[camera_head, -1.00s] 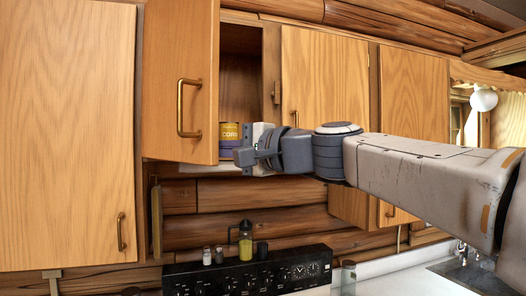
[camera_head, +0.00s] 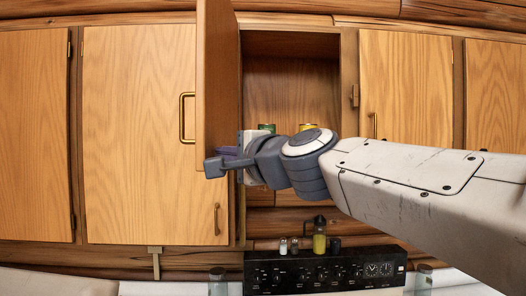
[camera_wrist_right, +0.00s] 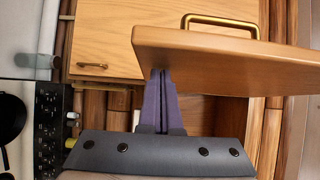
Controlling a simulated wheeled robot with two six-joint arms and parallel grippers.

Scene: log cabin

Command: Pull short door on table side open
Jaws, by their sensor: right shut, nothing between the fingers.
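The short wooden door (camera_head: 217,80) of the upper cabinet stands open, almost edge-on in the head view, with its brass handle (camera_head: 186,118) on the left. It also shows in the right wrist view (camera_wrist_right: 225,55), its lower edge towards the camera. My right gripper (camera_head: 222,162) is at the door's lower end. In the wrist view its purple fingers (camera_wrist_right: 160,85) are together, empty, with their tips at the door's lower edge; I cannot tell whether they touch it. The open cabinet (camera_head: 290,90) shows cans (camera_head: 308,127) partly hidden behind my arm. My left gripper is not in view.
A closed tall door (camera_head: 145,140) is left of the open one, and another closed door (camera_head: 405,90) is to the right. Below are a black stove panel (camera_head: 325,268) and a yellow bottle (camera_head: 319,240). My right arm crosses in front of the right side.

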